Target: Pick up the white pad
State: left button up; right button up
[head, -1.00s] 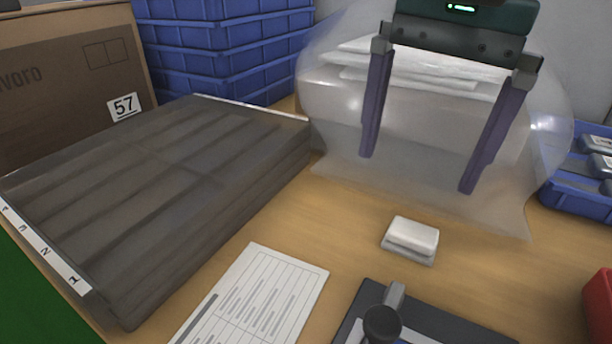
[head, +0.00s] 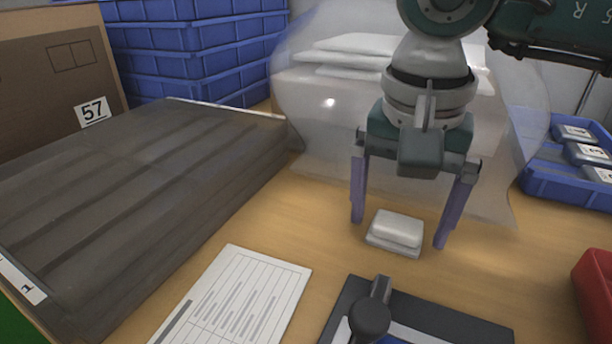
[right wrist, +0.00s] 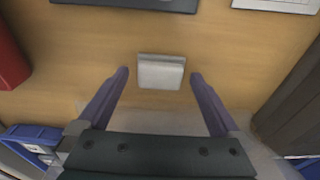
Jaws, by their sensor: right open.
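The white pad (head: 396,229) lies flat on the wooden table, in front of a clear plastic bag. It looks like a small white block on a thin, slightly wider base. My right gripper (head: 398,232) is open, with one purple finger on each side of the pad in the head view. In the right wrist view the pad (right wrist: 160,72) shows ahead of and between the open fingertips of the right gripper (right wrist: 160,74). My left gripper is not in view.
The clear bag (head: 330,112) with white packs stands behind. A large dark grey slotted tray (head: 130,190) is at left, with a cardboard box (head: 50,60) behind it.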

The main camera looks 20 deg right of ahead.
aim_at(398, 223)
jog(key=c, duration=1.3)
jog(key=shift+r, duration=0.1)
notch_tip(398, 223, up, 20)
jog(key=p, duration=0.3)
jog(key=shift+p, duration=0.4)
